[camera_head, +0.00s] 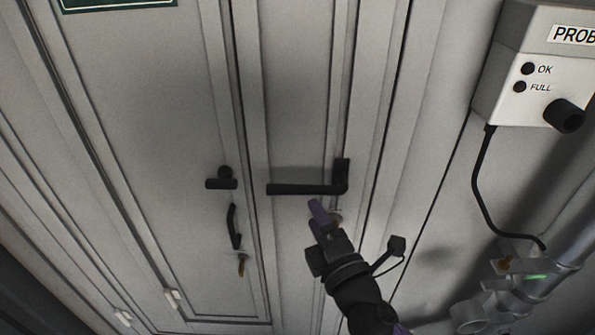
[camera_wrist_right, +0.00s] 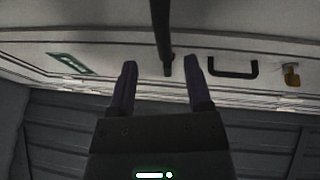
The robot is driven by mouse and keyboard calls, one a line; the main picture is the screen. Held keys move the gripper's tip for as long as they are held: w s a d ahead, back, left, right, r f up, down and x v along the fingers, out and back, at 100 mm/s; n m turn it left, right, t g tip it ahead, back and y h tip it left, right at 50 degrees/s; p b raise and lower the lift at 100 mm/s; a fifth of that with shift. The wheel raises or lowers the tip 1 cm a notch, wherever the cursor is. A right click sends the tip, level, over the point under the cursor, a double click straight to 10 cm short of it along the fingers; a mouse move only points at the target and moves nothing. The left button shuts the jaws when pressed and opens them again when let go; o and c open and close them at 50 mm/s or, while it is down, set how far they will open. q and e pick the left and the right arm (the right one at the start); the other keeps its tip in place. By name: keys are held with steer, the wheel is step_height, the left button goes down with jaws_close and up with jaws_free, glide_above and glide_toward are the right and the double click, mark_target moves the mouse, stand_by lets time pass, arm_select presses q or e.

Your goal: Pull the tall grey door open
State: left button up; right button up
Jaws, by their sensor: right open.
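The tall grey door (camera_head: 290,90) fills the middle of the head view and looks shut. A long black lever handle (camera_head: 305,188) lies level across it. My right gripper (camera_head: 319,210) is just below the lever's right half. In the right wrist view my right gripper (camera_wrist_right: 160,64) has its fingers apart. A black bar (camera_wrist_right: 160,30), which looks like the lever, runs down between them in that picture, with no finger clearly touching it. I cannot tell how deep it sits between them. My left gripper is not in view.
The panel to the left has a small black handle (camera_head: 221,183), a black pull handle (camera_head: 233,226) and a tan latch (camera_head: 242,264). A green sign (camera_head: 110,3) is above. A grey probe box (camera_head: 535,75) with a hanging cable (camera_head: 481,190) and a pipe (camera_head: 575,250) are at right.

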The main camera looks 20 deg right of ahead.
mark_target(302, 192)
steer(key=w, duration=0.4)
steer(key=w+a+r, duration=0.1)
steer(key=w, duration=0.2)
steer(key=shift+p, duration=0.4)
steer(key=shift+w+d+f, duration=0.1)
jaws_close()
steer(key=shift+r, duration=0.2)
stand_by(0.5)
